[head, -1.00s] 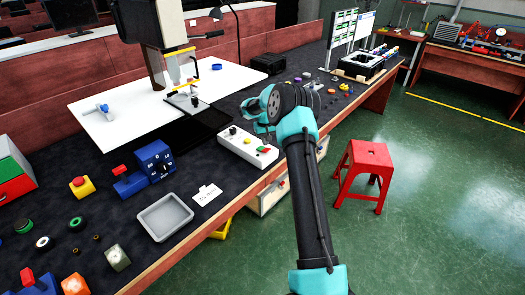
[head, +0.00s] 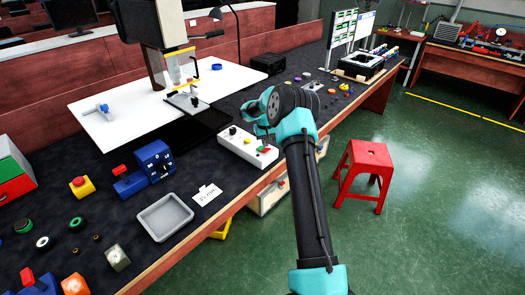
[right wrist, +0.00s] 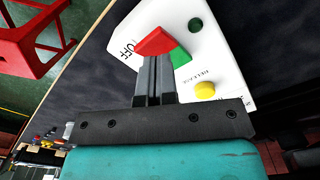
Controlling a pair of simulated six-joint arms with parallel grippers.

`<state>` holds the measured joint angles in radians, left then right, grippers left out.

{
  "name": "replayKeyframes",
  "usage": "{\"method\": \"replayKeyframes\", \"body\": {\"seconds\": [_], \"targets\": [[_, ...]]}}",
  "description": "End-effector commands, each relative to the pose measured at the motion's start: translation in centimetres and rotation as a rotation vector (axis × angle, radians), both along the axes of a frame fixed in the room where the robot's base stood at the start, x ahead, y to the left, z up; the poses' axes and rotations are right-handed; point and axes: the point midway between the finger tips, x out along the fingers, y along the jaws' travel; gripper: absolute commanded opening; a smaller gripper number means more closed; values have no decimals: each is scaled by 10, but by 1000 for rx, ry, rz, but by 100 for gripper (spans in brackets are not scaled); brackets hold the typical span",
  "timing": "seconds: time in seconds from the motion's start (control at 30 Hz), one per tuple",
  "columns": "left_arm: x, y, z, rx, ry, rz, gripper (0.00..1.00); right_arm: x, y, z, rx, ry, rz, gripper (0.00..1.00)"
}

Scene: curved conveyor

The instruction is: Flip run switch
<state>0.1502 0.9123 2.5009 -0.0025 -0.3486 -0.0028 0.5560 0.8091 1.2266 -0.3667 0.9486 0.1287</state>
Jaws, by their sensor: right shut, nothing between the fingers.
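A white control box (head: 235,147) sits near the front edge of the dark bench. In the right wrist view the box (right wrist: 225,70) shows a red and green rocker switch, its red part (right wrist: 157,42) raised beside the lettering "OFF" and its green part (right wrist: 180,56) next to it. A yellow button (right wrist: 205,90) by the word "RELEASE" and a dark green round part (right wrist: 195,25) are also on it. My right gripper (right wrist: 154,60) is shut and empty, its tips right at the red part; contact cannot be told. My left gripper is out of view.
A grey tray (head: 142,222), a small white card (head: 207,194) and a blue device (head: 153,158) lie left of the box. A press-like machine (head: 168,50) stands behind. A red stool (head: 367,160) stands on the floor at right.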

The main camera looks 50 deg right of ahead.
Motion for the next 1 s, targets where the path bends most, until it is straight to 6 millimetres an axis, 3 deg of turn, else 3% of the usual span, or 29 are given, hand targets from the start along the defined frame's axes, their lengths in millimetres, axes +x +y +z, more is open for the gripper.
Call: {"method": "replayKeyframes", "body": {"seconds": [1.0], "targets": [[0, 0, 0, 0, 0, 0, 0, 0, 0, -12, 0, 0, 0, 0]]}}
